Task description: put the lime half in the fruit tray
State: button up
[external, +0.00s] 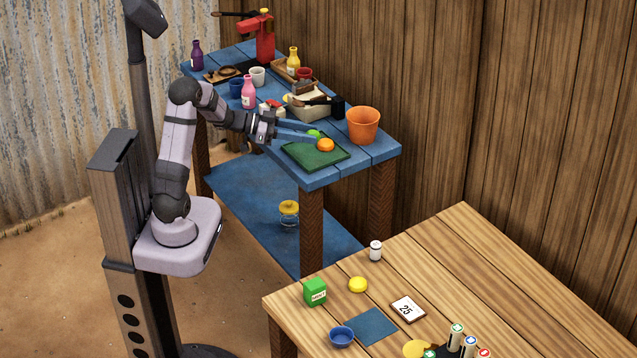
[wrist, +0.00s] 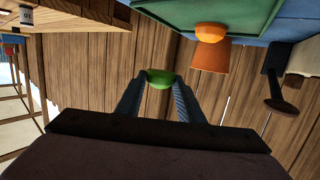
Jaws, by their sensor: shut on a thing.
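The lime half (external: 314,133) is bright green and sits between the fingertips of my gripper (external: 311,136). In the wrist view the lime half (wrist: 160,80) shows at the tips, with a finger of my gripper (wrist: 160,88) on each side. The fruit tray (external: 312,157) is dark green and lies on the blue table's near end. An orange half (external: 325,145) rests on it. My gripper is at the tray's far left side, apparently above it; the exact height is hard to tell. In the wrist view the tray (wrist: 180,14) is at the top.
An orange bucket (external: 363,125) stands just right of the tray. Behind the tray are a box with a dark item (external: 308,104), a pink bottle (external: 248,93) and several cups and bottles. A wooden table (external: 450,245) with small objects is at the front right.

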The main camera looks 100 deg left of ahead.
aim_at(306, 161)
jog(key=shift+f+b, duration=0.45)
jog(key=shift+f, duration=3.65)
jog(key=shift+f, duration=0.1)
jog(key=o, duration=1)
jog(key=v, duration=1.2)
jog(key=shift+a, duration=0.1)
jog(key=shift+w+r, duration=0.1)
jog(key=shift+r, duration=0.15)
